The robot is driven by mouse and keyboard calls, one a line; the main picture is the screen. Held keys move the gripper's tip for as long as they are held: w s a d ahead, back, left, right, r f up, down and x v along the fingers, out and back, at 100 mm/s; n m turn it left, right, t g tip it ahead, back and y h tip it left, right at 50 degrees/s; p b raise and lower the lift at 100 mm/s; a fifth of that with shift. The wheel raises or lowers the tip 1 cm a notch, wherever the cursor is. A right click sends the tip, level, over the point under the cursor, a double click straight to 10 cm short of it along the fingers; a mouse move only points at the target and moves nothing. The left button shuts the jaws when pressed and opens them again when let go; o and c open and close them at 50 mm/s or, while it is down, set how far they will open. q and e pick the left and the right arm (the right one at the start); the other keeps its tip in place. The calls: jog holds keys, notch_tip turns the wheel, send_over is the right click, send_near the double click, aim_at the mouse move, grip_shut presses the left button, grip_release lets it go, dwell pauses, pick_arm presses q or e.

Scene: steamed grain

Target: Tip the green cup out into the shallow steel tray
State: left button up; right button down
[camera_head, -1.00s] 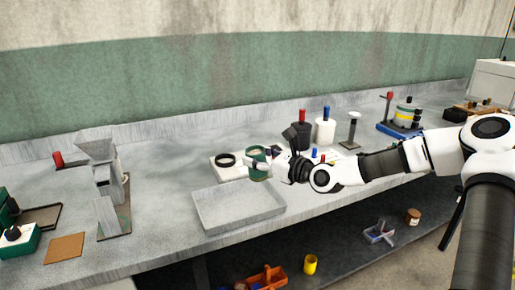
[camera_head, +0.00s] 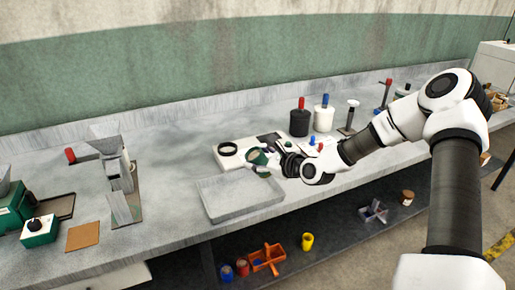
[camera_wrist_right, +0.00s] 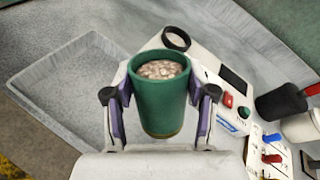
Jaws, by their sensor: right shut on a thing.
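The green cup (camera_head: 256,157) is between the fingers of my right gripper (camera_head: 267,164), at the white device behind the tray. In the right wrist view, my right gripper (camera_wrist_right: 160,108) is shut on the cup (camera_wrist_right: 163,112), one finger on each side. Pale brown grain (camera_wrist_right: 162,70) fills it near the rim. The shallow steel tray (camera_head: 240,211) lies on the bench, in front and to the left of the cup. It looks empty; it also shows in the right wrist view (camera_wrist_right: 45,74). Whether the cup touches anything below cannot be told. My left gripper is not in view.
A white device with a black ring (camera_head: 228,149) stands behind the tray. A black bottle (camera_head: 299,123) and a white bottle (camera_head: 323,119) stand to the right. A grey metal stand (camera_head: 120,178) is to the left. The bench between stand and tray is clear.

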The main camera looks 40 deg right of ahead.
jog(key=shift+a+f+n+g+h+p, duration=0.2)
jog(key=shift+n+g+h+p, duration=0.3)
jog(key=shift+p, duration=1)
jog(key=n+p, duration=0.1)
jog(key=p, duration=0.1)
jog(key=a+f+n+g+h+p, duration=0.1)
jog(key=p, duration=0.1)
jog(key=h+p, duration=0.1)
jog(key=p, duration=0.1)
jog(key=shift+w+a+f+n+g+p, duration=0.2)
jog(key=shift+w+a+n+g+p, duration=0.1)
jog(key=shift+w+a+n+p, duration=0.1)
jog(key=shift+w+a+f+n+h+p, duration=0.1)
jog(key=shift+a+f+n+h+p, duration=0.2)
jog(key=shift+p, duration=0.45)
jog(key=n+g+h+p, duration=0.1)
jog(key=h, duration=0.1)
jog(key=a+r+n+h+p, duration=0.1)
jog(key=n+h+p, duration=0.1)
jog(key=w+n+g+h+p, duration=0.1)
jog(key=h, duration=0.1)
jog(key=shift+a+r+n+g+p, duration=0.3)
jog(key=shift+a+n, duration=0.1)
